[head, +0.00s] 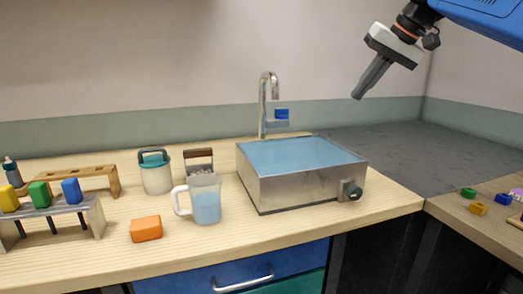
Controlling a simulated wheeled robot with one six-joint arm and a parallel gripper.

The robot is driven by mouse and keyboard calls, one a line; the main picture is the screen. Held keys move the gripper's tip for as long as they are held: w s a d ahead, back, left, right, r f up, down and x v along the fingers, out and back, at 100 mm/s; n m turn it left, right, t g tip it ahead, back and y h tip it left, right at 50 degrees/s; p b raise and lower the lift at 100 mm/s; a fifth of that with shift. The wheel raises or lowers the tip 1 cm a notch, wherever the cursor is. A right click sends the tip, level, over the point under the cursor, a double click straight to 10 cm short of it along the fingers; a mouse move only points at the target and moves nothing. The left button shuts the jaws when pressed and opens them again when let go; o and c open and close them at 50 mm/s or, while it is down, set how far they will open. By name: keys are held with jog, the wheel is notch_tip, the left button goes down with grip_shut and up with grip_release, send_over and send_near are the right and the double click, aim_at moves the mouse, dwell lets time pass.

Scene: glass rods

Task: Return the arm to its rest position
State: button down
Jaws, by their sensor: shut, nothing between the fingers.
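My gripper (358,97) is at the upper right of the head view, held high above the dark grey counter section. Its fingers are together and point down and to the left, with nothing between them. My blue arm enters from the top right corner. The gripper is clear of every object and touches nothing.
Below left stands a metal basin (300,190) with blue liquid, a knob (352,192) and a tap (264,100). A jug (207,203), an orange block (146,229), a lidded jar (156,175) and a rack (45,213) with coloured pieces stand left. Small blocks (477,209) lie right.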

jog(key=s+d+f+h, duration=0.1)
jog(key=s+f, duration=0.8)
jog(key=f, duration=0.4)
jog(key=s+d+f+h, duration=0.1)
jog(key=s+f+h, duration=0.1)
jog(key=s+f, duration=0.8)
jog(key=s+d+f+h, duration=0.1)
jog(key=s+f, duration=0.9)
jog(key=f, duration=0.7)
jog(key=shift+s+d, duration=0.15)
jog(key=shift+d, duration=0.05)
